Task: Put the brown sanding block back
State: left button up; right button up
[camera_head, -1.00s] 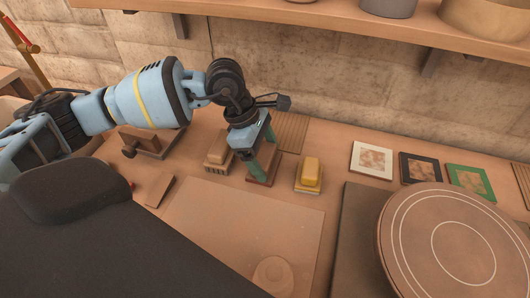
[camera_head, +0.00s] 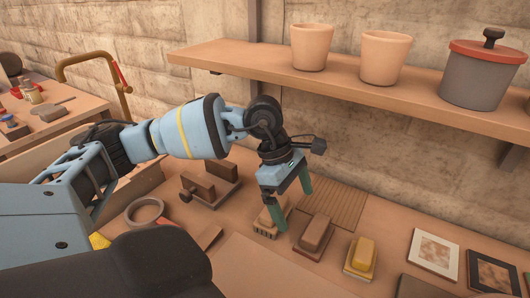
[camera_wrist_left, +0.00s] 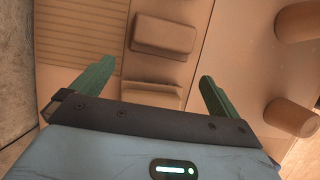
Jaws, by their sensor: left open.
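The brown sanding block (camera_head: 316,233) sits on its dark reddish-brown base on the bench, between a tan block (camera_head: 271,217) and a yellow block (camera_head: 361,254). My left gripper (camera_head: 287,198) is open and empty, above the row near the tan and brown blocks. In the left wrist view the brown block (camera_wrist_left: 165,35) lies beyond my spread green fingers (camera_wrist_left: 154,84), apart from them. The tan block (camera_wrist_left: 152,95) shows between the fingers, partly hidden by the gripper body. My right gripper is not in view.
A slatted wooden mat (camera_head: 335,203) lies behind the blocks. A shelf (camera_head: 350,80) with two cups and a lidded pot overhangs at the back. Framed tiles (camera_head: 434,254) lie at the right. A tape ring (camera_head: 145,212) and a wooden tool (camera_head: 210,184) are at the left.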

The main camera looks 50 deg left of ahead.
pick_arm(q)
jog(key=a, duration=0.2)
jog(key=s+a, duration=0.1)
jog(key=a, duration=0.2)
jog(key=s+a+b, duration=0.1)
jog(key=a, duration=0.1)
jog(key=shift+a, duration=0.35)
